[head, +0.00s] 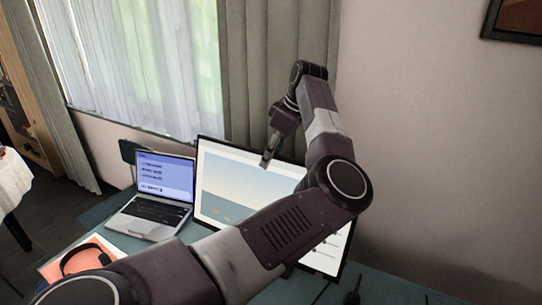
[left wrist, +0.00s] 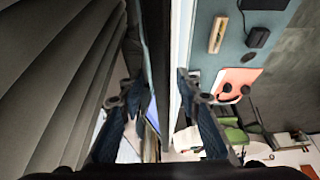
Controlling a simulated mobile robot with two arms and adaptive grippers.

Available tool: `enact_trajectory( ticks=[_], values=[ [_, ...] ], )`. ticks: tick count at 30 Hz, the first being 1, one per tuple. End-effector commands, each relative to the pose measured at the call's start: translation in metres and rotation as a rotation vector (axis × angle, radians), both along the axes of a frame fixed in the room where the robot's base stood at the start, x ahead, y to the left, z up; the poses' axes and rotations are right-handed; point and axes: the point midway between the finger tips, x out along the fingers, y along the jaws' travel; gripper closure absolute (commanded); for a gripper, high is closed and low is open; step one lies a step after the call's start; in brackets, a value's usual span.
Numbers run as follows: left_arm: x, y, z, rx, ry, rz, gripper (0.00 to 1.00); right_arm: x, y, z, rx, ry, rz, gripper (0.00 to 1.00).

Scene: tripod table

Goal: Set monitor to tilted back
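The monitor (head: 228,185) stands on the desk in the head view, its lit screen showing a pale picture. My left forearm hides its lower middle. My left gripper (head: 267,160) hangs down from above at the monitor's top edge. In the left wrist view the left gripper (left wrist: 156,90) has its two fingers apart. The monitor's thin pale edge (left wrist: 181,40) runs down the picture between the fingers, close to the right one. I cannot tell whether a finger touches it. My right gripper is not in view.
An open laptop (head: 160,190) stands left of the monitor. Headphones (head: 85,258) lie on a pinkish mat at the desk's left front. A grey curtain (head: 245,75) hangs close behind the monitor. A small black object (head: 352,292) is at the lower right.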

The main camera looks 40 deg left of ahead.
Motion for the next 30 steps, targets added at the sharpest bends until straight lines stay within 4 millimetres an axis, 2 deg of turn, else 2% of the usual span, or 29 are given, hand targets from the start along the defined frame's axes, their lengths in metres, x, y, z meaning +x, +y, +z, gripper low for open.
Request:
enact_trajectory(
  ticks=[8,11,21,25,30],
  values=[
    [0.001,-0.002,0.006,0.0,-0.001,0.0,0.7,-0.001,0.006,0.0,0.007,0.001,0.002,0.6],
    [0.003,-0.007,0.019,0.002,-0.002,-0.002,0.7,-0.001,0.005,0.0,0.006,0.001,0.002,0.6],
    [0.012,-0.033,0.084,0.001,-0.002,-0.003,0.7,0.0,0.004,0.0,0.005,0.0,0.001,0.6],
    [0.013,-0.04,0.101,0.001,0.0,-0.001,0.7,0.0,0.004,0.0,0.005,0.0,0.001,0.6],
    [0.014,-0.044,0.11,0.0,0.001,0.0,0.7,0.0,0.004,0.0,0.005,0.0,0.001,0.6]
  ],
)
